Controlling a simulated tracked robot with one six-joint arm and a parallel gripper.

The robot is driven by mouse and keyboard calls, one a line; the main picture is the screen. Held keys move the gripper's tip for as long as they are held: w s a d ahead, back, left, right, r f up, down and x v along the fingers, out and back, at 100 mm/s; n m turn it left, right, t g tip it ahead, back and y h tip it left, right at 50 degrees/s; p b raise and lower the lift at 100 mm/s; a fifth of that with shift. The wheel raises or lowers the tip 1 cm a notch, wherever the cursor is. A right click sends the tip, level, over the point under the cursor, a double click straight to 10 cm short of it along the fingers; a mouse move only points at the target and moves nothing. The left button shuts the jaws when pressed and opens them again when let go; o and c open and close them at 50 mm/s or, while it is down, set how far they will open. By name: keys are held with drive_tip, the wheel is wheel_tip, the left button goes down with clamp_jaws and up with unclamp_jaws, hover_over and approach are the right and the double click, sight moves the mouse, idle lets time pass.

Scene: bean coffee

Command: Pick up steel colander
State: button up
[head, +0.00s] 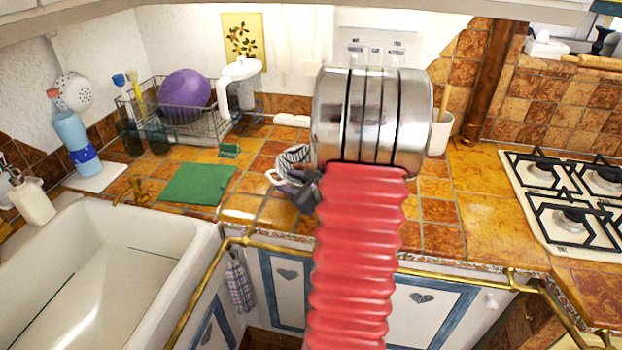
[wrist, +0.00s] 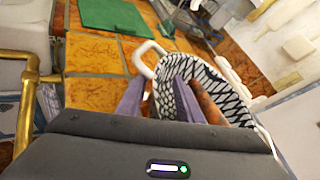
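The steel colander, a bowl with a dark diamond lattice and a pale looped handle, stands on the tiled counter in the head view (head: 292,157), partly hidden by my arm and gripper. In the wrist view the colander (wrist: 228,88) fills the centre right, its handle at upper left. My gripper (wrist: 158,80) is at its near side, with two purple fingers apart. Part of the lattice shows between the fingers; I cannot tell whether they touch it. In the head view my gripper (head: 308,190) is small and dark beside the colander.
A green cloth (head: 198,184) lies left of the colander. A dish rack (head: 215,127) with a purple bowl (head: 185,90) stands behind it. The sink (head: 110,270) is at left, the gas hob (head: 570,195) at right. A brass rail (head: 440,275) runs along the counter front.

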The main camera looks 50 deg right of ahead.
drive_tip(key=shift+c, duration=0.4)
clamp_jaws()
idle(0.4)
